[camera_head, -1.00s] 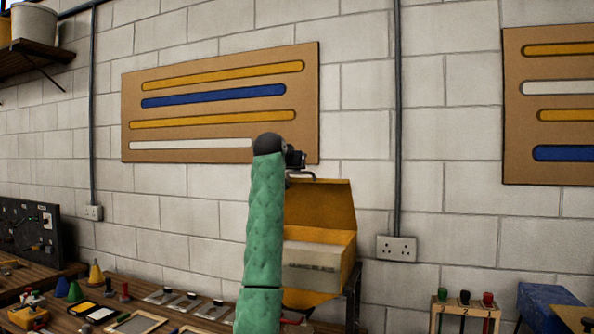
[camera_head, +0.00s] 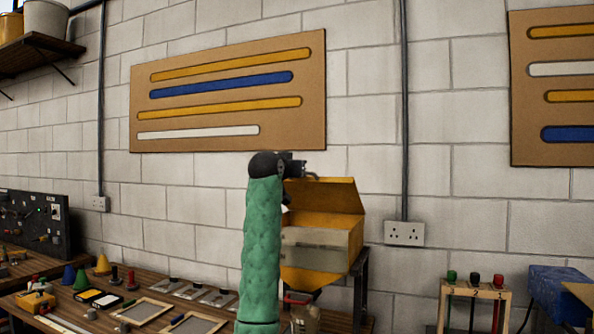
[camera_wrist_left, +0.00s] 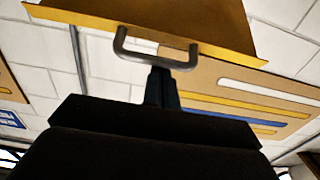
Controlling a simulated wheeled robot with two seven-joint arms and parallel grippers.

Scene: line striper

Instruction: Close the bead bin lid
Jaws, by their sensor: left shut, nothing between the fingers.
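The yellow bead bin (camera_head: 356,236) stands against the wall, with a pale front panel (camera_head: 318,257). Its yellow lid (camera_head: 325,194) is partly open, tilted above the opening, with a handle (camera_head: 313,176) at its edge. My left gripper (camera_head: 303,169) is at that handle, its arm rising in front of the bin and hiding its left side. In the left wrist view, the lid (camera_wrist_left: 190,25) spans the top and the grey handle (camera_wrist_left: 156,58) hangs from it. The shut fingers (camera_wrist_left: 162,78) overlap the handle; contact is unclear. My right gripper is out of view.
A workbench (camera_head: 140,284) with trays, cones and small tools lies to the left and below. A wooden stand (camera_head: 474,290) with coloured items and a blue box (camera_head: 556,288) are at the right.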

